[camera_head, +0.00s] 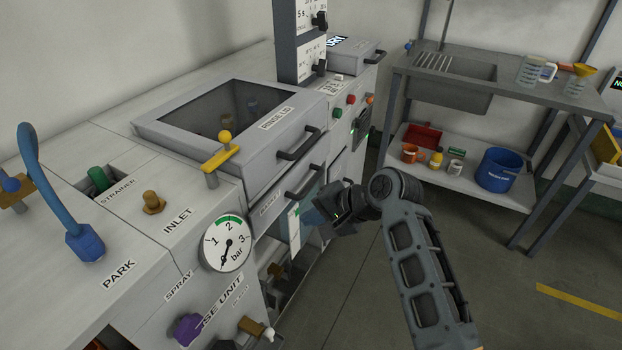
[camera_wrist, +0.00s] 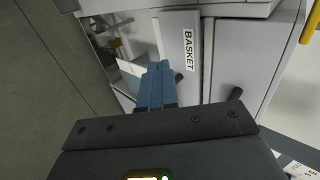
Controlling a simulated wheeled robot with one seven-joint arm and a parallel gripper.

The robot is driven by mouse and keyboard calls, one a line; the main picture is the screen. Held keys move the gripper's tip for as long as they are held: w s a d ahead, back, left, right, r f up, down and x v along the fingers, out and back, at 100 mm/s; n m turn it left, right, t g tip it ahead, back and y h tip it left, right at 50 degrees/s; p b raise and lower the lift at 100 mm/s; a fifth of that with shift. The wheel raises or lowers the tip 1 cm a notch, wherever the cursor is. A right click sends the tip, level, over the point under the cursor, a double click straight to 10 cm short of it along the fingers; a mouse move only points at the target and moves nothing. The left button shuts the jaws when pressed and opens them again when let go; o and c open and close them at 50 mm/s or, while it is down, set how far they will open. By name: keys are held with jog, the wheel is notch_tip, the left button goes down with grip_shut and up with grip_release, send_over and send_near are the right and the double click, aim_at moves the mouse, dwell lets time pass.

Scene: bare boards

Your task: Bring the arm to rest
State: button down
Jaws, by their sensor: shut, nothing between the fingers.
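My gripper (camera_head: 312,219) is in front of the machine's lower front in the head view, just below the basket drawer handle. In the wrist view its blue fingers (camera_wrist: 155,86) are together and hold nothing. They point at the cabinet front beside the drawer labelled BASKET (camera_wrist: 188,50). I cannot tell whether the fingertips touch the machine. My arm (camera_head: 425,265) is bent, with its forearm over the floor to the right of the machine.
The rinse unit has a closed RINSE LID (camera_head: 285,148), a drawer handle (camera_head: 304,182), a pressure gauge (camera_head: 227,244) and a yellow valve lever (camera_head: 221,157). A sink bench (camera_head: 560,95) with a blue bucket (camera_head: 498,170) stands at the back right. The floor (camera_head: 500,290) at right is clear.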

jog(key=s+d+f+t+h, duration=0.25)
jog(key=s+d+f, duration=0.35)
jog(key=s+f, duration=0.35)
jog(key=s+d+f+t+h, duration=0.1)
jog(key=s+d, duration=0.3)
jog(key=s, duration=0.4)
jog(key=s+d+f+t+h, duration=0.1)
jog(key=s+d+t+h, duration=0.15)
jog(key=s, duration=0.45)
jog(key=s+d+r+n+t, duration=0.1)
jog(key=s+d+r, duration=0.1)
jog(key=s, duration=0.3)
jog(key=s+d+r+n+h, duration=0.1)
jog(key=s+d+r, duration=0.1)
jog(key=s+r, duration=0.15)
jog(key=s+d+r+n+t, duration=0.1)
jog(key=s+d+r, duration=0.1)
jog(key=s, duration=0.4)
jog(key=s+d+r+n+t, duration=0.1)
jog(key=s+r, duration=0.3)
jog(key=r, duration=0.3)
jog(key=s+r+n+t+h, duration=0.1)
jog(key=s+r+n, duration=0.1)
jog(key=s+r, duration=0.3)
notch_tip(320, 180, up, 2)
jog(key=shift+s+d+r, duration=0.1)
jog(key=shift+s+d, duration=0.1)
jog(key=shift+d, duration=0.15)
